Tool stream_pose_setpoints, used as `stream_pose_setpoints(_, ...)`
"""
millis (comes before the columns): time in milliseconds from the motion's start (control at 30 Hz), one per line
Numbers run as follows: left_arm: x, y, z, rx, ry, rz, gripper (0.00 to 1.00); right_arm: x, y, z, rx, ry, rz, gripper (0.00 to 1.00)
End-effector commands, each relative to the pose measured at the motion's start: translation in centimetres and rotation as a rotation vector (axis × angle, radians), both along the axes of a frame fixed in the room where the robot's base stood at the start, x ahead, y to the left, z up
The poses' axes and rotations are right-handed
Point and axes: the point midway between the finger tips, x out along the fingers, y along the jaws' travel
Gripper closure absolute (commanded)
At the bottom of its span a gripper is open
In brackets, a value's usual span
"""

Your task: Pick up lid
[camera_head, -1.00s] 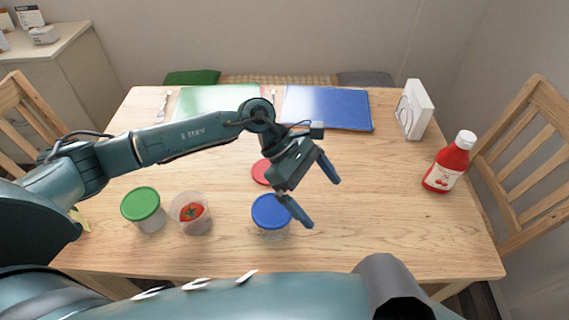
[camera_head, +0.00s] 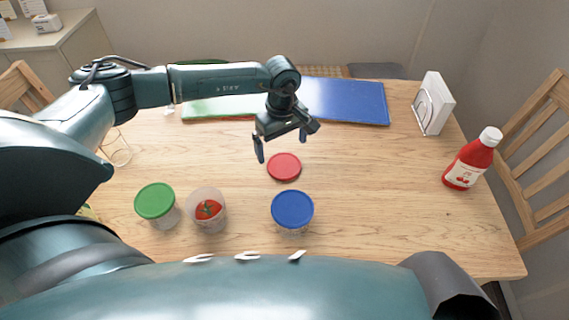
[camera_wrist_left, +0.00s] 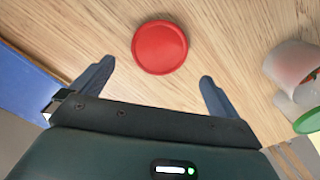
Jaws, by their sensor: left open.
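A red lid (camera_head: 284,167) lies flat on the wooden table, with nothing on it. It also shows in the left wrist view (camera_wrist_left: 160,47), beyond my fingertips and roughly between their lines. My left gripper (camera_head: 281,146) is open and empty, pointing down above the table just behind the lid. Its two fingers show apart in the left wrist view (camera_wrist_left: 154,78). An open clear container (camera_head: 207,211) with a tomato (camera_head: 208,209) inside stands at the front left. My right gripper is not in view.
A container with a green lid (camera_head: 155,201) and one with a blue lid (camera_head: 292,208) stand near the front edge. Green (camera_head: 218,108) and blue (camera_head: 345,101) placemats lie at the back. A ketchup bottle (camera_head: 470,163) and white napkin holder (camera_head: 433,104) stand right. The right middle is clear.

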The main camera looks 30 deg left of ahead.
Motion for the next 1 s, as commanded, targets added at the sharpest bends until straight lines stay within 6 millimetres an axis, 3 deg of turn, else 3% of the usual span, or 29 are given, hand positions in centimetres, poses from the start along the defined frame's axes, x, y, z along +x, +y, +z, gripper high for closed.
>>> stream_pose_setpoints(167, 0.0, -0.1, -1.3, 0.000, 0.002, -0.001, 0.00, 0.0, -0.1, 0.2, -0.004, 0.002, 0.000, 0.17)
stream_pose_setpoints(433, 0.1, -0.1, -5.1, 0.000, 0.001, 0.000, 0.00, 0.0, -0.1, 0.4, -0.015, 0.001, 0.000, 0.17)
stream_pose_setpoints(733, 0.2, -0.1, -5.6, -0.001, -0.001, 0.000, 0.00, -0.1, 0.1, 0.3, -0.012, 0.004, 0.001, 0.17)
stream_pose_setpoints(1000, 0.2, -0.1, -5.6, -0.001, 0.000, 0.000, 0.22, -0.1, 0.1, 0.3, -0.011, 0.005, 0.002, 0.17)
